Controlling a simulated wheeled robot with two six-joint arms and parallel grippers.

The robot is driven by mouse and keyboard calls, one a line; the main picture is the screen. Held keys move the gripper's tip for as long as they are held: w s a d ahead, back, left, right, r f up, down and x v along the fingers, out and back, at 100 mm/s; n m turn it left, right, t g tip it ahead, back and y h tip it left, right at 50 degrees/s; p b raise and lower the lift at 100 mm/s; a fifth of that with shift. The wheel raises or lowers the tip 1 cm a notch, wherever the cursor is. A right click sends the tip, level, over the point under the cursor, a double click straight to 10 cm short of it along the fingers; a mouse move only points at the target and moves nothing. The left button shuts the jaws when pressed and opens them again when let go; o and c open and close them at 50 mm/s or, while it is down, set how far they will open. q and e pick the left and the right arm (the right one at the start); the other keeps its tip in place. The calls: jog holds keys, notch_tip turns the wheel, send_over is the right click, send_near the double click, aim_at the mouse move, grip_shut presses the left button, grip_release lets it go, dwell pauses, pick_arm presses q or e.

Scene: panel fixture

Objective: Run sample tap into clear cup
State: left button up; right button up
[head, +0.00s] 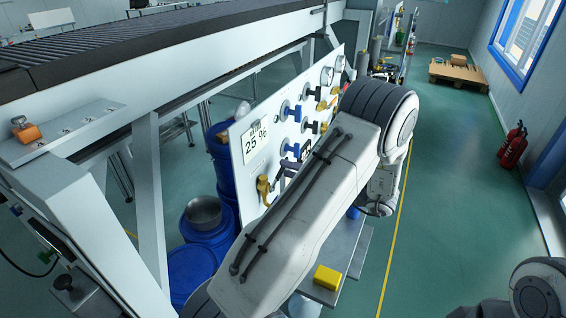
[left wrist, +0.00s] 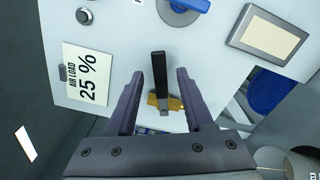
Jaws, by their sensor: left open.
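The sample tap has a brass body (left wrist: 173,103) and a black lever (left wrist: 159,68) in the left wrist view. Its brass part (head: 263,188) also shows low on the white panel in the head view. My left gripper (left wrist: 160,76) is open, with one finger on each side of the lever and a visible gap to each. In the head view my left arm hides most of that gripper and part of the panel. I cannot make out the clear cup in either view. My right gripper is not in view.
The panel (head: 239,175) carries an air load sign (head: 256,143), blue-handled valves (head: 285,111) and gauges. A yellow block (head: 327,277) sits on a grey shelf (head: 357,250) below. Blue drums (head: 192,266) stand left of the panel.

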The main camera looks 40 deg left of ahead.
pick_arm(q)
jog(key=shift+p+x, duration=0.3)
jog(key=shift+x, duration=1.1)
grip_shut()
dwell(0.4)
